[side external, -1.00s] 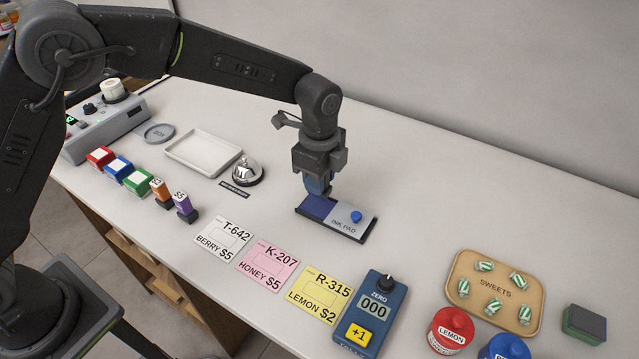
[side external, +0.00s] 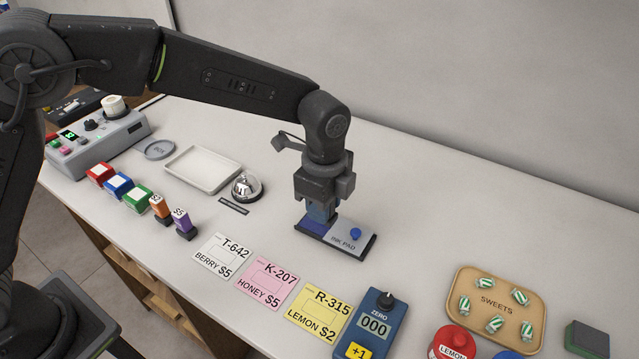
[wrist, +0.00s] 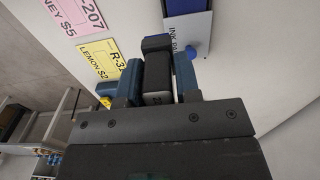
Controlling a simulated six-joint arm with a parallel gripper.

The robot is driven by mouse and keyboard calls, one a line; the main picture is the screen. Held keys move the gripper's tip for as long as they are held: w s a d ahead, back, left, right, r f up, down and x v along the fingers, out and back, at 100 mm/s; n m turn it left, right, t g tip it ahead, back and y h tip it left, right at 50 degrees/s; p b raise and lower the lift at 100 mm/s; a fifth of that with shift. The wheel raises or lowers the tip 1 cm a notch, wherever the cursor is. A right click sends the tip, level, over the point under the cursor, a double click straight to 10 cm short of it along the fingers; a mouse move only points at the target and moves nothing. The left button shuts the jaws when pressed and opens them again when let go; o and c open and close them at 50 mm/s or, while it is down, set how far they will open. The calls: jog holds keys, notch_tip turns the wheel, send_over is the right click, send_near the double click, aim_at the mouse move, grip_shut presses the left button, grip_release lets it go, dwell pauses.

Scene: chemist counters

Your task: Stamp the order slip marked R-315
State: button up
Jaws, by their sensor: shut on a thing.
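The yellow order slip R-315 (side external: 318,314) lies flat on the counter in the side view, between the pink K-207 slip and the blue counter box. It shows partly in the wrist view (wrist: 98,58). My gripper (side external: 319,212) points down over the dark blue half of the ink pad (side external: 351,243). In the wrist view its fingers (wrist: 157,82) are shut on a dark block-shaped stamp (wrist: 157,70). The stamp's lower end is at or just above the pad; I cannot tell whether it touches. The slip's face looks unmarked by ink.
The pink K-207 slip (side external: 267,283) and white T-642 slip (side external: 226,256) lie left of R-315. The blue counter box (side external: 371,328) stands close on its right. A bell (side external: 246,187) and white tray (side external: 203,169) are behind left. A sweets tray (side external: 497,308) is at right.

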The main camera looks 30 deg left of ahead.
jog(key=s+d, duration=0.6)
jog(key=s, duration=0.6)
send_over(319, 312)
jog(key=shift+f, duration=3.3)
jog(key=shift+f, duration=0.55)
notch_tip(319, 312, up, 7)
